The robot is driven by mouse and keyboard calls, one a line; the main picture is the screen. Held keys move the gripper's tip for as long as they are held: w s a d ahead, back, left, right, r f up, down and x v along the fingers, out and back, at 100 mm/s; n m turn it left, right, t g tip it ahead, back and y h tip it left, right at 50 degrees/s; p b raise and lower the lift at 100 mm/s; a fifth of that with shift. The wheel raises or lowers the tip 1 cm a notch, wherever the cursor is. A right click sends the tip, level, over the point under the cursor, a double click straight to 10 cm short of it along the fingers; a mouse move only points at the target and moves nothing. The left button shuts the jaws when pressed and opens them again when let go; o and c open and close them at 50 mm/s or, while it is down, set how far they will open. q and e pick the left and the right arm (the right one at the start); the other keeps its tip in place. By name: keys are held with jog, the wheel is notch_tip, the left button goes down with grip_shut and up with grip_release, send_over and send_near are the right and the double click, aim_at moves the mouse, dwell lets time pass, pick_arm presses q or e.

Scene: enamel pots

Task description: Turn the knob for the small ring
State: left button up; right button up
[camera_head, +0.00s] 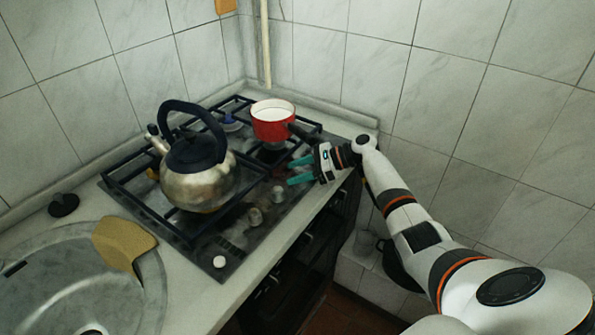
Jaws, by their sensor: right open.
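The gas hob (236,255) is set in the counter, with several knobs along its front right edge. A white knob (219,262) is nearest, and metallic knobs (254,216) and (278,194) follow farther back. My right gripper (294,171) is open, its green fingers pointing left over the hob's right side, beyond these knobs. Any knob by the fingers is too dark to make out. A red pot (272,121) with a dark handle stands on the back right grate. A steel kettle (197,178) stands on the front part. My left gripper is out of view.
A metal sink (60,289) with a tan cloth or board (122,243) on its rim lies at the lower left. A black round stopper (63,204) lies on the counter. Tiled walls close off the back. The pot's handle extends close to my right gripper.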

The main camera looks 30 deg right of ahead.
jog(key=b+v, duration=0.1)
jog(key=v, duration=1.1)
jog(key=shift+f, duration=0.1)
jog(key=shift+s, duration=0.1)
